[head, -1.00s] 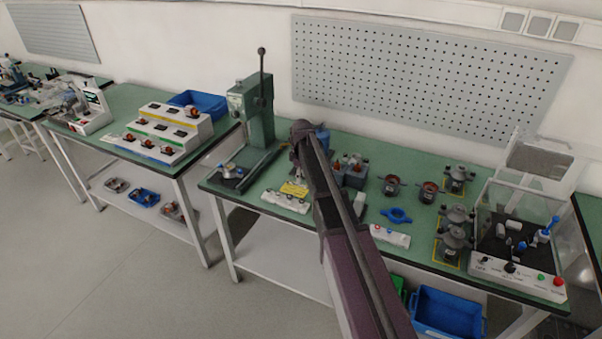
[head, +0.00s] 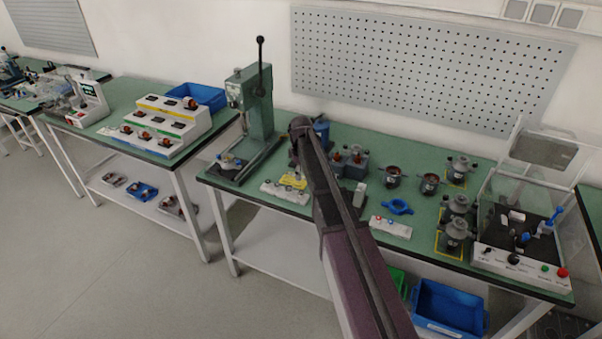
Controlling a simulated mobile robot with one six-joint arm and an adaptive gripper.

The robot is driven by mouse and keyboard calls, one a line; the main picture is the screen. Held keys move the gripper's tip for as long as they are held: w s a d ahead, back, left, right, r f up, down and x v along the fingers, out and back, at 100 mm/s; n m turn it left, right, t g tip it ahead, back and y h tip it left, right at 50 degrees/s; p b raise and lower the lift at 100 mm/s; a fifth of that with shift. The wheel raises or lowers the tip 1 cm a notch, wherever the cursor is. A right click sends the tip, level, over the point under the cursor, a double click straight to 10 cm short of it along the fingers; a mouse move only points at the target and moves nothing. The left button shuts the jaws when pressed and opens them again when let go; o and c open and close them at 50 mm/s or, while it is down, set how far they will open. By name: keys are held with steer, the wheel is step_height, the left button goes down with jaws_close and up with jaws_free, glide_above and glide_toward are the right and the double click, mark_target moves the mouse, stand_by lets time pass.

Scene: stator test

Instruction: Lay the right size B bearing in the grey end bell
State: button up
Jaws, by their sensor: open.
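My gripper (head: 296,168) hangs at the far end of my arm, over the left-middle part of the green bench, near a yellow label (head: 293,181). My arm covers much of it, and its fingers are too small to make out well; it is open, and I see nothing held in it. A white holder (head: 284,193) with small round parts lies at the front edge below it. A second white holder (head: 390,228) with red and blue marks lies right of my arm. I cannot tell which part is the size B bearing, nor surely pick out the grey end bell.
A green lever press (head: 257,112) stands left of my gripper. A clear-lidded test box (head: 520,232) fills the right end. A pegboard (head: 430,70) hangs behind.

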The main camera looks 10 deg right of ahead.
steer(key=shift+f+b, duration=1.1)
steer(key=shift+f, duration=0.4)
steer(key=shift+f+b, duration=0.25)
steer(key=shift+b, duration=0.05)
steer(key=shift+f+b, duration=2.2)
steer(key=shift+f, duration=0.15)
steer(key=shift+c, duration=0.2)
steer(key=c, duration=0.4)
steer(key=shift+r+p, duration=1.4)
steer(key=shift+r, duration=0.15)
